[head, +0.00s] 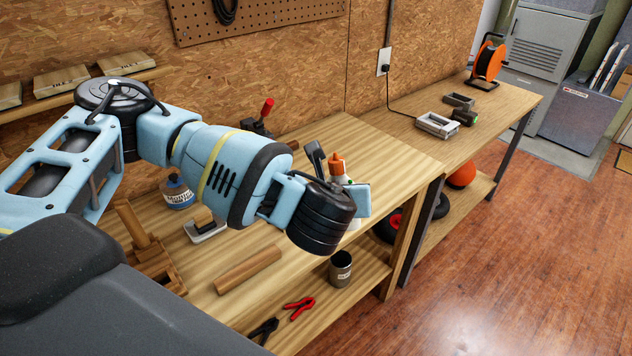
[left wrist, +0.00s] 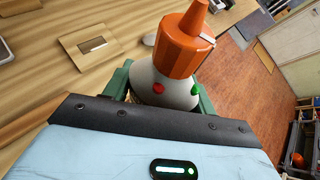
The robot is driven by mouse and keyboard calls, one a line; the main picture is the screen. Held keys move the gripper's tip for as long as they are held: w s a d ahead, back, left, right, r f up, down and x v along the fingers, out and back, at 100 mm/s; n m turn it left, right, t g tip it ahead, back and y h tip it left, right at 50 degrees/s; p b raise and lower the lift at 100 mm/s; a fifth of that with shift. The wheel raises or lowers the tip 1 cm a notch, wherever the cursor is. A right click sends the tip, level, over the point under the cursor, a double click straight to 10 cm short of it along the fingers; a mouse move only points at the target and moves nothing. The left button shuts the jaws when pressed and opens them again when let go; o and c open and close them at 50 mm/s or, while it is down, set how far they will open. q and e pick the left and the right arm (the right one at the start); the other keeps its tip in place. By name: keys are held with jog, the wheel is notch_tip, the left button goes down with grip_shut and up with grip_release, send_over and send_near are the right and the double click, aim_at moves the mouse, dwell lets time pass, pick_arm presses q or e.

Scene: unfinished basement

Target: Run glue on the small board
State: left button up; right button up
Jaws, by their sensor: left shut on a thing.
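My left gripper (head: 345,190) is shut on a white glue bottle with an orange nozzle cap (head: 337,165). It holds the bottle roughly upright above the bench, cap up. In the left wrist view the bottle (left wrist: 160,88) sits between the green fingers (left wrist: 165,98), with a red and a green dot on its side. A flat pale wooden square with a rectangular mark or opening (left wrist: 88,43) lies on the bench there; it looks like the small board. In the head view my arm seems to hide it. My right gripper is not in view.
A wooden block (head: 247,268), a labelled jar (head: 176,194) and a wooden clamp-like piece (head: 140,245) stand on the bench (head: 395,150). A can (head: 341,268) and red clamp (head: 299,308) are on the lower shelf. A grey tray (head: 437,125) and orange reel (head: 488,62) are farther right.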

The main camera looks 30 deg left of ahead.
pick_arm(q)
jog(key=w+a+f+n+g+h+b, duration=0.15)
jog(key=w+a+f+n+h, duration=0.25)
jog(key=w+f+n+h, duration=0.65)
jog(key=s+a+r+n+t+h, duration=0.1)
jog(key=a+r+n+t+h, duration=0.1)
jog(key=a+n, duration=0.4)
jog(key=shift+s+a+r+t+b, duration=0.3)
jog(key=shift+s+a+t+b, duration=0.1)
jog(key=shift+t+b, duration=0.05)
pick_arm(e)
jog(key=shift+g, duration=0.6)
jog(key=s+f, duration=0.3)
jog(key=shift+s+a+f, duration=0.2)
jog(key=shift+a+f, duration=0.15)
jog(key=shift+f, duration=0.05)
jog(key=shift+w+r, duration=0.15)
pick_arm(q)
jog(key=shift+f, duration=1.05)
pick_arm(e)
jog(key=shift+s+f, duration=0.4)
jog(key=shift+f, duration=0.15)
pick_arm(q)
jog(key=shift+f+b, duration=0.1)
jog(key=shift+b, duration=0.2)
jog(key=shift+f, duration=0.15)
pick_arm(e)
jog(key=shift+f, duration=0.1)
